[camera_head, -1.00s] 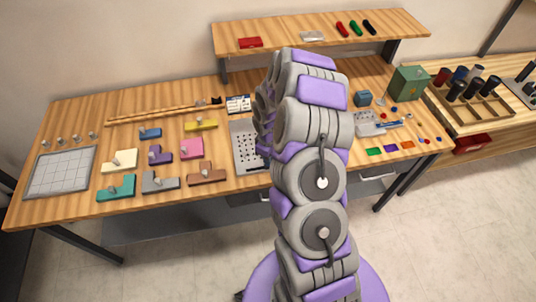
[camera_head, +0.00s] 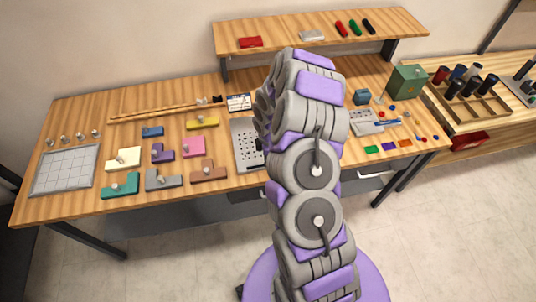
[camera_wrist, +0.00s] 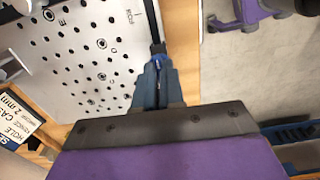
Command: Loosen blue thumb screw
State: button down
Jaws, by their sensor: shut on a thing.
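In the wrist view my gripper (camera_wrist: 157,82) reaches over the edge of a white perforated plate (camera_wrist: 75,40). Its narrow dark fingers are together on a small blue piece, the blue thumb screw (camera_wrist: 158,59), at their tips. A black part shows just beyond it at the plate's edge. The fingers hide most of the screw, and its thread cannot be seen. In the head view the plate (camera_head: 243,130) shows left of my arm, which hides the gripper and screw.
A card with printed text (camera_wrist: 14,122) lies left of the plate in the wrist view. Colored blocks (camera_head: 193,147) and a gridded board (camera_head: 65,170) cover the table's left side. A green box (camera_head: 408,80) and small tools are at right. A shelf (camera_head: 320,35) stands behind.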

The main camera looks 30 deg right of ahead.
jog(key=shift+w, duration=0.15)
dwell(0.3)
jog(key=c, duration=1.2)
grip_release()
jog(key=shift+d, duration=0.1)
jog(key=shift+c, duration=0.2)
notch_tip(320, 180, up, 17)
jog(key=shift+r, duration=0.15)
